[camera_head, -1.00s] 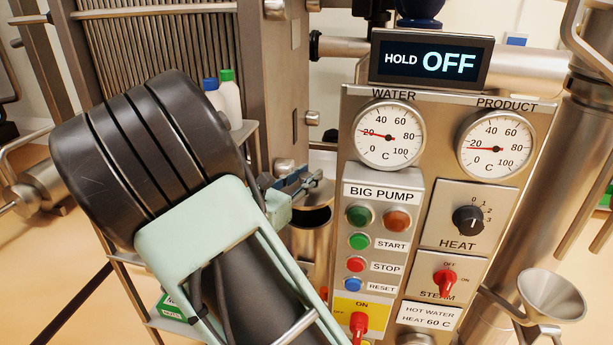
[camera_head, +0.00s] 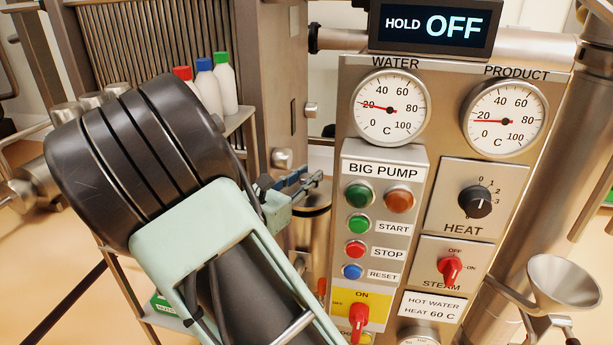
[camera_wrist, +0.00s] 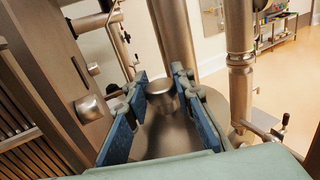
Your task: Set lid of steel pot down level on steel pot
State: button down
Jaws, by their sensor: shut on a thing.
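My gripper (camera_head: 305,184), with blue finger pads, is shut on the round steel knob of the pot lid (camera_wrist: 165,135). In the wrist view my gripper (camera_wrist: 160,92) has one pad on each side of the knob, and the steel lid spreads out below it. In the head view, the steel pot (camera_head: 314,236) stands just below my fingers, left of the control panel, mostly hidden by my arm. A dark band shows near its top. I cannot tell whether the lid touches the rim or sits level.
The control panel (camera_head: 385,215), with gauges and knobs, stands close on the right. A shelf with several capped bottles (camera_head: 226,84) is at the left, behind my arm. A steel funnel (camera_head: 562,282) is at the far right.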

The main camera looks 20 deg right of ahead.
jog(key=shift+f, duration=0.6)
jog(key=shift+f, duration=0.4)
dwell(1.0)
jog(key=c, duration=1.6)
grip_release()
jog(key=v, duration=1.2)
